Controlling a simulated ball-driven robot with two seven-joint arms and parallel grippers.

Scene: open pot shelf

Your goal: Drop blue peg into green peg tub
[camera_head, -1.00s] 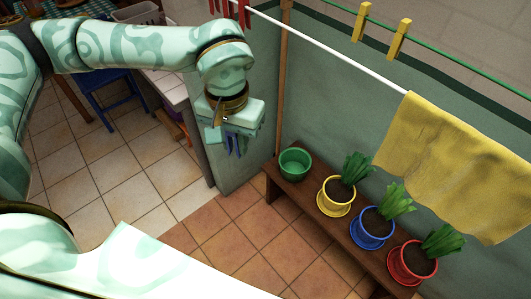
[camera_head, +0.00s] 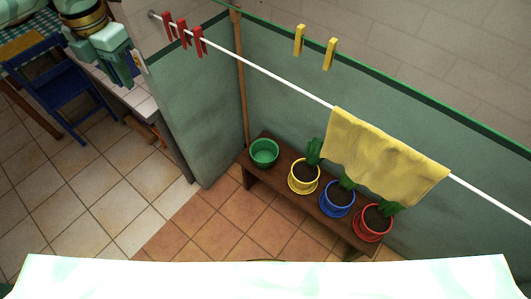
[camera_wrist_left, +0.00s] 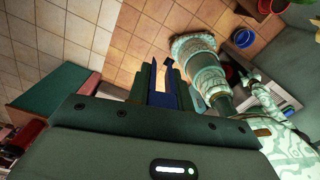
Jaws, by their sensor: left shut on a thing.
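My left gripper (camera_head: 124,68) is at the upper left of the head view, beside the left end of the green wall and above the white counter. It is shut on the blue peg (camera_wrist_left: 163,86), which shows upright between the fingers in the left wrist view. In the head view the peg is hard to make out against the fingers. The green tub (camera_head: 264,146) stands at the left end of the wooden shelf, down and right of the gripper and well apart from it. No peg shows inside it. My right gripper is not in view.
Yellow (camera_head: 303,189), blue (camera_head: 337,210) and red (camera_head: 372,234) plant pots stand on the shelf (camera_head: 283,193). A white rail (camera_head: 268,65) with red pegs (camera_head: 184,38) and a yellow cloth (camera_head: 385,160) crosses above. A blue chair (camera_head: 55,95) stands left. The tiled floor is clear.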

